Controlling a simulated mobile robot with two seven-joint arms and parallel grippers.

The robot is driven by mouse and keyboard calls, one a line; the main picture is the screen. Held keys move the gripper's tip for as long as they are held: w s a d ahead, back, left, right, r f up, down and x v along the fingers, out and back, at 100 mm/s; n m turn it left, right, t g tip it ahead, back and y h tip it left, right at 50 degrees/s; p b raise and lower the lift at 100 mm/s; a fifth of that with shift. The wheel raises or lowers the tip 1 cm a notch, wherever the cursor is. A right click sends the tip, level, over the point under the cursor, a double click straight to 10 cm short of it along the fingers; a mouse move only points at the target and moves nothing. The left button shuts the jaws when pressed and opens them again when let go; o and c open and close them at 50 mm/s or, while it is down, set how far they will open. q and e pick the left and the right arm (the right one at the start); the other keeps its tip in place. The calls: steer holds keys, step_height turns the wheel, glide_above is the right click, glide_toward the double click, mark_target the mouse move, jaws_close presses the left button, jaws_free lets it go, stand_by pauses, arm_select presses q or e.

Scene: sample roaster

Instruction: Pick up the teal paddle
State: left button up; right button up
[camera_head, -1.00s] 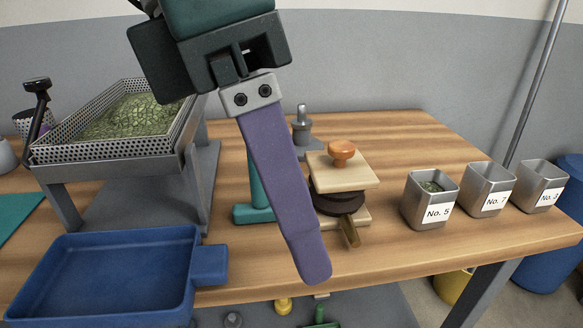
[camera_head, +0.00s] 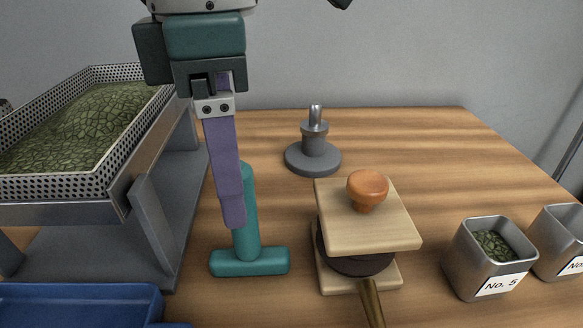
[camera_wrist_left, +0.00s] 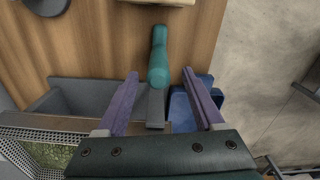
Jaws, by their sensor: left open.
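The teal paddle (camera_head: 249,262) is a T shape on the wooden table, with a crossbar at the near end of a round handle. The handle seems to stand up from the crossbar. My left gripper (camera_head: 233,224) hangs over it from above, and its purple fingers hide part of the handle in the head view. In the left wrist view the open fingers (camera_wrist_left: 160,74) are spread to either side of the paddle's rounded handle end (camera_wrist_left: 158,76), with gaps on both sides. The left gripper holds nothing. My right gripper is out of view.
A perforated tray of green beans (camera_head: 75,118) on a grey stand is close on the left. A blue tray (camera_head: 80,305) is at the front left. A wooden press with an orange knob (camera_head: 367,188), a grey tamper (camera_head: 313,157) and metal tins (camera_head: 485,262) are to the right.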

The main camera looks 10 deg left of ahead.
arm_select(q)
steer(key=f, duration=0.6)
steer(key=shift+w+d, duration=0.15)
steer(key=shift+d, duration=0.1)
steer(key=shift+r, duration=0.1)
steer(key=shift+c, duration=0.3)
jaws_close()
